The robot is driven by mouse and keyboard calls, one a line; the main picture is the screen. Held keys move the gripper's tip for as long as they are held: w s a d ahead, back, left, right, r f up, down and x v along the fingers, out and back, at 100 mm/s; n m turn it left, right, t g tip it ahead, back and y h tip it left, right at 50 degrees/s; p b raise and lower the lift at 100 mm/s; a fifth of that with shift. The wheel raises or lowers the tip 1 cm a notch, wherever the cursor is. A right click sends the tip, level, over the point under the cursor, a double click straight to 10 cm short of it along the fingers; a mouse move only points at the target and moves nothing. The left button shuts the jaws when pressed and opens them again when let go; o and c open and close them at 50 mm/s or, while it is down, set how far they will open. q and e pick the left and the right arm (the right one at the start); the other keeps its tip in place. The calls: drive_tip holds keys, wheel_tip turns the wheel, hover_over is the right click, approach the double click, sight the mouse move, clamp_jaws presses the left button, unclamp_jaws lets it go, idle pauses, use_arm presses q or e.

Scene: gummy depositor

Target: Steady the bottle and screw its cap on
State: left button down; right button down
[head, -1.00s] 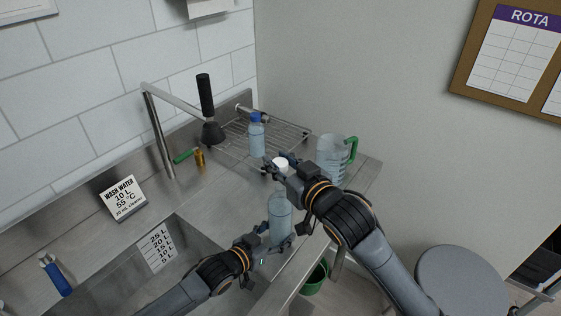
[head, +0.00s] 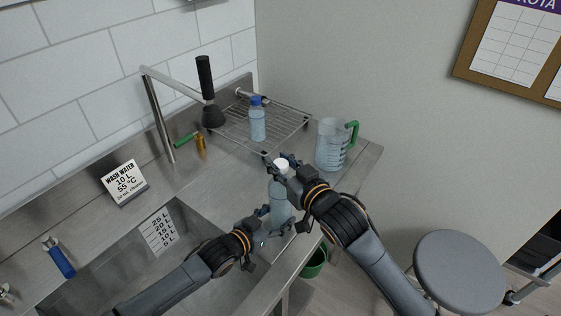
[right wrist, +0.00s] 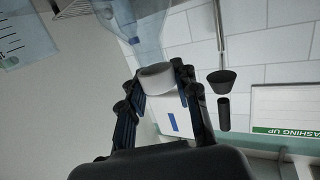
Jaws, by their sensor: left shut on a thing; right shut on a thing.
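A clear bottle (head: 281,207) stands upright on the steel counter near the sink's right end. My left gripper (head: 279,232) is shut on its lower body. A white cap (head: 281,162) is at the top of the bottle, held by my shut right gripper (head: 282,171). In the right wrist view the white cap (right wrist: 157,76) sits between the fingers of my right gripper (right wrist: 160,88), in line with the neck of the clear bottle (right wrist: 137,25). Cap and neck look to meet; whether the thread has caught cannot be seen. My right fingers hide the bottle's shoulder in the head view.
A blue-capped bottle (head: 257,122) stands on the wire rack (head: 283,128) behind. A measuring jug (head: 331,147) with a green handle stands to the right. The sink basin (head: 190,247) lies left, with a wash-water sign (head: 123,184) on its back ledge.

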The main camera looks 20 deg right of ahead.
drive_tip(key=shift+f, duration=0.2)
drive_tip(key=shift+f, duration=0.45)
drive_tip(key=c, duration=0.9)
unclamp_jaws()
drive_tip(key=v, duration=1.2)
drive_tip(key=shift+o, duration=0.3)
